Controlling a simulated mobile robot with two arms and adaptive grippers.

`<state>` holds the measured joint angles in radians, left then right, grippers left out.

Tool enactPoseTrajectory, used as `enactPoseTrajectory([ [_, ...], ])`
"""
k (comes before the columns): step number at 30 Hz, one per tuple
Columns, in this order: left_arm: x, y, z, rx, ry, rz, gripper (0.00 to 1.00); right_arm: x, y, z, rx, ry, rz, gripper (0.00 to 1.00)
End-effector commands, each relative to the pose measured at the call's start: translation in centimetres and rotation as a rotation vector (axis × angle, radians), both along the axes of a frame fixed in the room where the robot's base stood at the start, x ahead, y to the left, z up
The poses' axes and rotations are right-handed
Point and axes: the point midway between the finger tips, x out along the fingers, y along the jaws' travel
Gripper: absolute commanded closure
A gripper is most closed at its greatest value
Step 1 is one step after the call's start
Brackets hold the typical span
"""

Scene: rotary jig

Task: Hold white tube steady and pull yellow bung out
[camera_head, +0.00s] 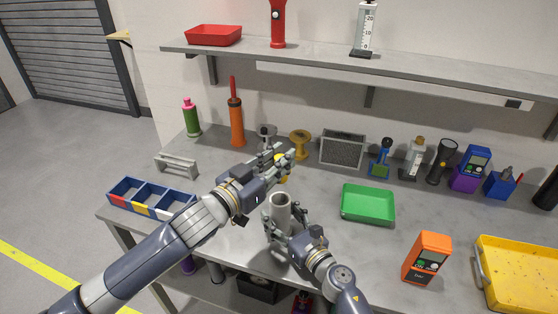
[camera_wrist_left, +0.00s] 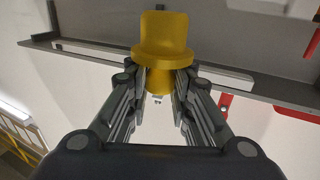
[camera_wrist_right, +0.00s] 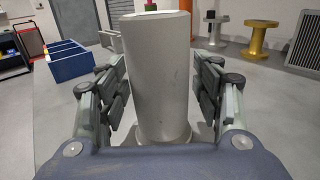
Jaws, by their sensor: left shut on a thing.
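The white tube (camera_head: 281,212) stands upright on the bench, and its open top faces up in the head view. It also fills the middle of the right wrist view (camera_wrist_right: 162,80). My right gripper (camera_wrist_right: 163,100) has its fingers on both sides of the tube, with narrow gaps between pads and tube. The yellow bung (camera_wrist_left: 162,40), with a wide flange, is in my left gripper (camera_wrist_left: 160,97), whose fingers are shut on its narrower stem. In the head view, my left gripper (camera_head: 284,160) is above and behind the tube, and its fingers mostly hide the bung.
A green tray (camera_head: 368,204) lies right of the tube, with an orange meter (camera_head: 427,257) and a yellow tray (camera_head: 520,275) farther right. A blue divided bin (camera_head: 150,198) is at left. A yellow spool (camera_head: 300,143) and a grey speaker-like box (camera_head: 342,149) stand behind.

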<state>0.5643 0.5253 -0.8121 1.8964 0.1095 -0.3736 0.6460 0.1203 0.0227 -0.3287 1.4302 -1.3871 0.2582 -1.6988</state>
Motion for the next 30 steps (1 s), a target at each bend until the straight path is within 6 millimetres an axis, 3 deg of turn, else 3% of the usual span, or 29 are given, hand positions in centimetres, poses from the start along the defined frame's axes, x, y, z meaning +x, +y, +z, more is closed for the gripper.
enactPoseTrajectory([
  [14,0.0,0.0,0.0,-0.001,-0.001,0.000,1.00,-1.0,-0.7,0.0,-0.001,-0.001,-0.001,0.33],
  [24,0.0,0.0,0.0,-0.001,-0.001,0.000,1.00,-6.8,-4.5,-0.1,-0.002,0.003,-0.001,0.33],
  [30,0.0,0.0,0.0,-0.001,-0.001,0.000,1.00,-9.2,-6.0,-0.1,0.000,0.001,-0.001,0.33],
])
